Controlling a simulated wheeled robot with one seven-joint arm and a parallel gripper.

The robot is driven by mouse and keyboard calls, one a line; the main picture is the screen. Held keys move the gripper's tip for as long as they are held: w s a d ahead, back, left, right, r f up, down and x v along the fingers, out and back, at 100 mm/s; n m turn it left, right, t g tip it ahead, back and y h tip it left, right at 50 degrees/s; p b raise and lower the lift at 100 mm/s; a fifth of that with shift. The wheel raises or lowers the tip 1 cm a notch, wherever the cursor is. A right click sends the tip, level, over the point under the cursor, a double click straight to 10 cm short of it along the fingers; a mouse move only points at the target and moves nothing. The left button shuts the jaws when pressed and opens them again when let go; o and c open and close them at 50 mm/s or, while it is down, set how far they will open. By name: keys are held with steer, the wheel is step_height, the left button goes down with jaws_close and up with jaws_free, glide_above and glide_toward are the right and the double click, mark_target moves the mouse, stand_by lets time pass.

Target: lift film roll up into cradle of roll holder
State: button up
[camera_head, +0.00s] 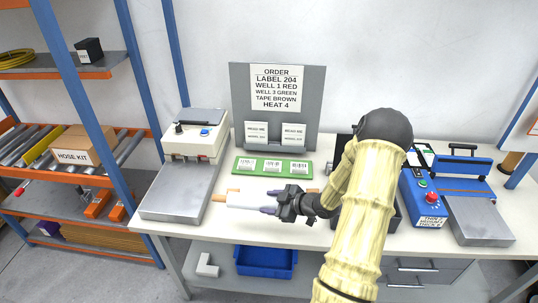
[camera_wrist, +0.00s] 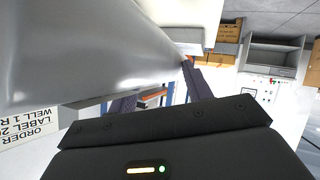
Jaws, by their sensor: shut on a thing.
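The film roll (camera_head: 245,201) is a whitish cylinder with tan core ends, lying lengthwise left to right over the front part of the white bench. My gripper (camera_head: 269,202) reaches in from the right, with its fingers closed around the roll's right part. I cannot tell whether the roll touches the bench. In the wrist view the roll (camera_wrist: 80,50) is a large grey-white surface at upper left, by the fingers (camera_wrist: 160,95). I cannot clearly make out the roll holder or its cradle. A dark object (camera_head: 343,146) is partly hidden behind my arm.
A white machine with a grey plate (camera_head: 180,192) stands left of the roll. Behind are a green label strip (camera_head: 271,166) and a grey order board (camera_head: 316,105). A blue sealer (camera_head: 458,168) and red-knob control box (camera_head: 428,197) stand right. A blue bin (camera_head: 266,262) is below.

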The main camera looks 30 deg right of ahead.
steer(key=w+d+r+n+t+h+p, duration=0.1)
steer(key=w+d+r+t, duration=0.1)
steer(key=r, duration=1)
steer(key=w+d+r+n+t, duration=0.1)
steer(key=d+r+n, duration=0.1)
steer(key=r, duration=1)
steer(key=w+d+r+n+t+h+p, duration=0.1)
steer(key=w+d+r+t, duration=0.1)
steer(key=r, duration=1)
steer(key=s+a+r+n+t+y, duration=0.1)
steer(key=s+a+r, duration=0.3)
steer(key=r, duration=0.8)
steer(key=s+a+r+n+t+y+p, duration=0.1)
steer(key=s+a+r+n, duration=0.2)
steer(key=r, duration=0.9)
steer(key=s+a+r+n+t+y+p, duration=0.1)
steer(key=s+a+r+n, duration=0.1)
steer(key=s+a+r, duration=0.3)
steer(key=s+r, duration=0.3)
steer(key=r, duration=0.4)
steer(key=shift+s+n, duration=0.3)
steer(key=shift+w+d+r, duration=0.1)
steer(key=shift+w+r, duration=0.05)
